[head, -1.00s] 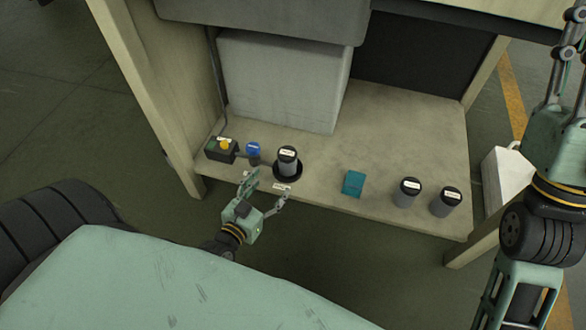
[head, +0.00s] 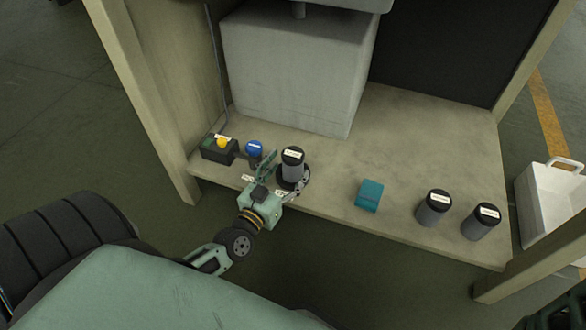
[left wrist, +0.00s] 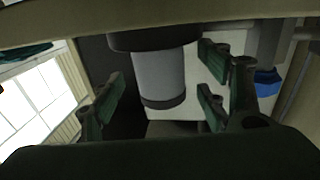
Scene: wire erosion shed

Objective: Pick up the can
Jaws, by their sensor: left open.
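A grey can with a black lid and white label (head: 292,165) stands upright on a dark round base on the low shelf. My left gripper (head: 286,180) is open at the shelf's front edge, with a finger on either side of the can in the picture. In the left wrist view the can (left wrist: 160,75) appears upside down between the open fingers (left wrist: 158,98); I see no clear contact. Two similar cans stand farther right, one (head: 433,208) beside the other (head: 481,222). My right gripper is not in view.
A black box with a yellow button (head: 219,150) and a blue-topped object (head: 254,152) stand left of the can. A teal block (head: 369,196) lies to its right. A big grey block (head: 290,80) stands behind. A white bin (head: 535,205) is at far right.

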